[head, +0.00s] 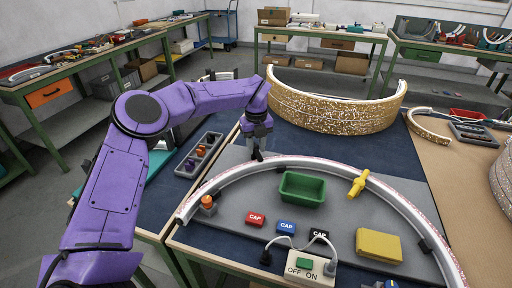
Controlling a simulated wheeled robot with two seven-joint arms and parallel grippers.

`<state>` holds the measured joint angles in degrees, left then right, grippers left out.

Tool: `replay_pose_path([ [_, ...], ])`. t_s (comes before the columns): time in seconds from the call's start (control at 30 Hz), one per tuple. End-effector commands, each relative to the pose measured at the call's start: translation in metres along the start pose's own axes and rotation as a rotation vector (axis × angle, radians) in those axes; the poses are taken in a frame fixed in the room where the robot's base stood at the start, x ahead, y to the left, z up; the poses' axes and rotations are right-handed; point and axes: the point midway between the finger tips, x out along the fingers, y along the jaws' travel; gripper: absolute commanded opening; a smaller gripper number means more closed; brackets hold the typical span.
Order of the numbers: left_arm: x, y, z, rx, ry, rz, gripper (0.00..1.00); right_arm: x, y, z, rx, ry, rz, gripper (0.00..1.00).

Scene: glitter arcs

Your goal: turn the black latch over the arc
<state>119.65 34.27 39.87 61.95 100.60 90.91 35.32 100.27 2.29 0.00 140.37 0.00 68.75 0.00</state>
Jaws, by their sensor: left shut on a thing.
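A pale curved arc (313,162) stands on a grey board on the workbench. My left gripper (258,152) points down at the far left part of the arc. It is shut on a small dark piece there, which appears to be the black latch (258,156). The fingers mostly hide the latch, so I cannot tell how far it is turned. A yellow latch (358,183) sits across the arc on the right. My right gripper is not seen.
Inside the arc are a green bin (302,188), a yellow block (379,245), red (256,219) and blue (286,227) caps, and an off/on switch box (308,267). A large glittery arc (330,108) stands behind.

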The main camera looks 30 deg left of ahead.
Motion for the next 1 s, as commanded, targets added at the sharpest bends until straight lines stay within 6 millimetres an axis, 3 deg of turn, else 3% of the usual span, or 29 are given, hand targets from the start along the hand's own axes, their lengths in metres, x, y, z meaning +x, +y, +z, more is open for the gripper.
replay_pose_path([
  [0.37, -0.002, 0.001, 0.003, -0.004, -0.010, -0.003, 0.02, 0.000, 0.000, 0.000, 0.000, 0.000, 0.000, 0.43],
  [0.4, -0.002, 0.000, 0.003, -0.004, -0.010, -0.003, 0.43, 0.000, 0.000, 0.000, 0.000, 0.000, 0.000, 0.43],
  [0.73, -0.005, 0.000, 0.002, -0.003, -0.005, -0.002, 0.43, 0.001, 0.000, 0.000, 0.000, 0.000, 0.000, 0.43],
  [0.87, -0.027, -0.001, 0.002, -0.004, -0.007, -0.004, 0.43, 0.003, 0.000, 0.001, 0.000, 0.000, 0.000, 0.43],
  [1.0, -0.063, 0.000, 0.003, -0.005, -0.008, -0.004, 0.43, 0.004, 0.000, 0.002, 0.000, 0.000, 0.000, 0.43],
])
